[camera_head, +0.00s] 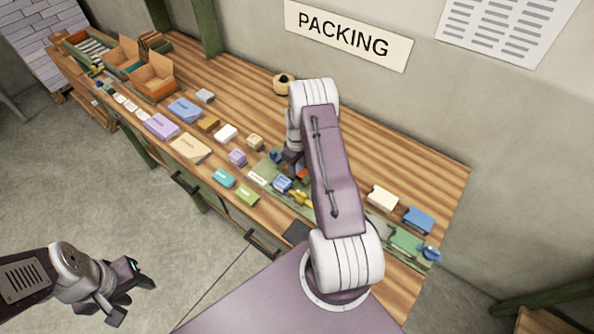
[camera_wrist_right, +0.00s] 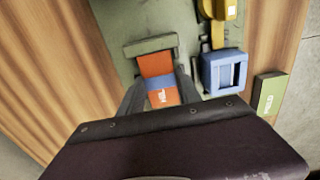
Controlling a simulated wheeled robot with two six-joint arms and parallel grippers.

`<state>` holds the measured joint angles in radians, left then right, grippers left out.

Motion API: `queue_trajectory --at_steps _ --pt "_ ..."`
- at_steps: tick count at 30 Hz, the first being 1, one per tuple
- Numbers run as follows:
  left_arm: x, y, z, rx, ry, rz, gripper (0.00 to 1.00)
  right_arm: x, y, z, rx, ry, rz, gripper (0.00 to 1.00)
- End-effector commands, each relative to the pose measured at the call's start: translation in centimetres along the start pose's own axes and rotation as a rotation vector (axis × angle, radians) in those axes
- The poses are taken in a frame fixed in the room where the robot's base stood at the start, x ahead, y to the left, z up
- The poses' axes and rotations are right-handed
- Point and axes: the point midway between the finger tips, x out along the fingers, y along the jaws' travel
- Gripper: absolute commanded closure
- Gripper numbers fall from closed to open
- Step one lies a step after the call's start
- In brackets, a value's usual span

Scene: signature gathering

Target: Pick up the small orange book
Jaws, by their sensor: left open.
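The small orange book (camera_wrist_right: 156,66) has a blue band across it and shows in the right wrist view between the two fingers of my right gripper (camera_wrist_right: 160,88). The fingers stand apart on either side of it; whether they touch it I cannot tell. In the head view my right gripper (camera_head: 291,165) is low over the green mat, with a bit of orange (camera_head: 301,170) beside it; the arm hides much of that area. My left gripper (camera_head: 132,302) is open and empty, off the table's front edge at the lower left.
A blue box (camera_wrist_right: 224,72), a yellow item (camera_wrist_right: 219,14) and a green book (camera_wrist_right: 269,95) lie to the right of the orange book. Several books and boxes line the wooden table, with an open cardboard box (camera_head: 153,80) at the far left. The table's back strip is mostly clear.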

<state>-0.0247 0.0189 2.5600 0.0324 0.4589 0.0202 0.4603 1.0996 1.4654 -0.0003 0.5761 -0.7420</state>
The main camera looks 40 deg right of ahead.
Motion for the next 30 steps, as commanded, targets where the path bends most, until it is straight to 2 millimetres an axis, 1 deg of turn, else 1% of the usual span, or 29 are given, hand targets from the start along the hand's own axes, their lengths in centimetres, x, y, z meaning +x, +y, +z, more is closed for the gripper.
queue_trajectory --at_steps 1,2,3,10,13,17,20,23,27,30 --pt "0.0 0.0 0.0 0.0 0.0 0.0 0.58 0.0 0.0 0.0 0.0 0.0 -0.001 0.81" --pt "0.0 0.0 0.0 0.0 0.0 0.0 0.58 0.0 0.0 0.0 0.0 0.0 -0.001 0.89" --pt "0.0 0.0 0.0 0.0 0.0 0.0 0.58 0.0 0.0 0.0 0.0 0.0 -0.001 1.0" --pt "0.0 0.0 0.0 0.0 0.0 0.0 0.58 -0.1 0.0 0.0 0.0 0.0 0.0 1.0" --pt "0.3 0.0 0.0 0.0 0.0 0.0 0.58 -0.6 0.1 -0.1 0.0 0.002 0.002 1.0" --pt "1.1 0.0 0.1 0.0 0.0 0.0 0.58 -2.3 0.1 -0.1 0.0 0.004 0.003 1.0" --pt "1.8 0.0 0.2 0.0 0.0 0.0 0.58 -4.2 0.0 0.1 0.0 0.003 0.003 1.0" --pt "2.2 0.0 0.2 0.0 0.0 0.0 0.58 -5.4 -1.1 2.2 0.002 0.001 0.0 1.0" --pt "3.2 -0.1 0.3 0.0 0.0 0.0 0.58 -7.6 -2.7 5.5 0.003 0.002 0.002 1.0" --pt "3.7 -0.1 0.4 0.0 0.0 0.0 0.58 -8.9 -3.8 7.5 0.002 0.002 0.002 1.0"
